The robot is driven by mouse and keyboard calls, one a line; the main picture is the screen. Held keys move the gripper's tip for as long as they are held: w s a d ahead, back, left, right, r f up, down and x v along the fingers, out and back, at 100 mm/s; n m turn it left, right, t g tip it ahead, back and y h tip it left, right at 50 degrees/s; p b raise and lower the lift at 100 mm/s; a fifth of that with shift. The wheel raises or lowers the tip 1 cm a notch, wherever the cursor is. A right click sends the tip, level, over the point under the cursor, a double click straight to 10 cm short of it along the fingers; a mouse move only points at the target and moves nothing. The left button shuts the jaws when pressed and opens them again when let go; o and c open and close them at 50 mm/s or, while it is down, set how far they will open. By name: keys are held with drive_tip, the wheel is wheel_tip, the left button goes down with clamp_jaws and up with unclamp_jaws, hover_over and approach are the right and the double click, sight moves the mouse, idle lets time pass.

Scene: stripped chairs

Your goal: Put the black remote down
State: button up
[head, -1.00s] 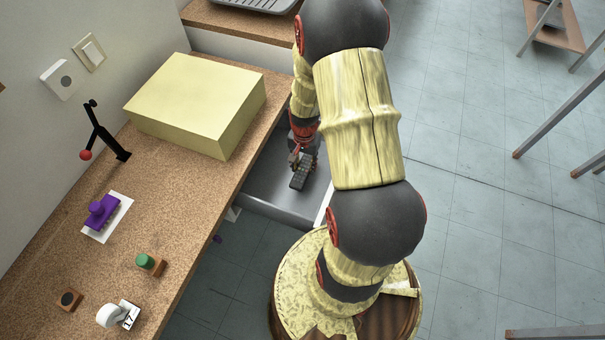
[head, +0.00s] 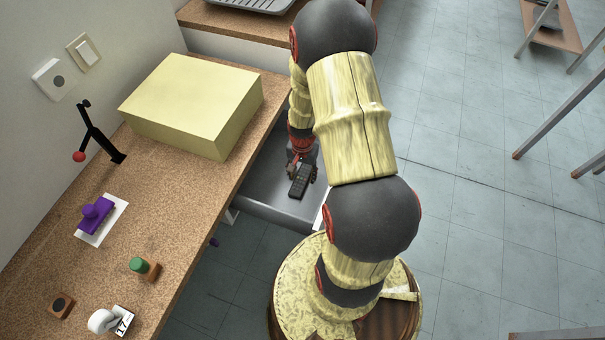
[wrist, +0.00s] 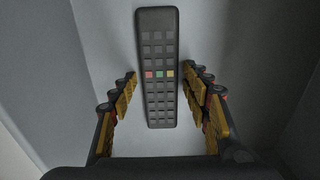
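The black remote (head: 299,186) lies in the open grey drawer (head: 268,200) under the counter. In the wrist view the remote (wrist: 157,60) is long and dark with rows of buttons, a few of them coloured. My gripper (wrist: 162,88) is open, with its yellow-padded fingers on either side of the remote and a clear gap on both sides. In the head view my gripper (head: 302,168) is low in the drawer at the remote's far end, partly hidden by my arm.
The speckled counter (head: 180,215) left of the drawer holds a pale yellow box (head: 190,105), a purple stamp-like object (head: 96,215), a green-topped block (head: 143,268) and a white tape dispenser (head: 103,320). Chair frames (head: 565,115) stand at right on the tiled floor.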

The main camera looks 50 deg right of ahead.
drive_tip(key=shift+o, duration=0.5)
wheel_tip(320, 180, up, 12)
drive_tip(key=p, duration=0.5)
wheel_tip(320, 180, up, 11)
drive_tip(key=n+t, duration=0.1)
drive_tip(key=n, duration=0.2)
hover_over(303, 176)
drive_tip(key=w+a, duration=0.3)
drive_tip(key=a, duration=0.2)
drive_tip(key=a+r+n+t, duration=0.1)
drive_tip(key=a+r+n, duration=0.2)
drive_tip(key=a+r, duration=0.45)
drive_tip(key=s+a+r+n+t, duration=0.1)
drive_tip(key=s+a+r+n, duration=0.2)
drive_tip(key=s+a+r, duration=0.2)
drive_tip(key=s+a+r+n+t, duration=0.2)
drive_tip(key=s+a+r+n, duration=0.2)
drive_tip(key=r, duration=0.6)
drive_tip(key=shift+s+a+n+t, duration=0.3)
drive_tip(key=shift+s+a, duration=0.3)
drive_tip(key=shift+a, duration=0.15)
drive_tip(key=shift+r, duration=0.1)
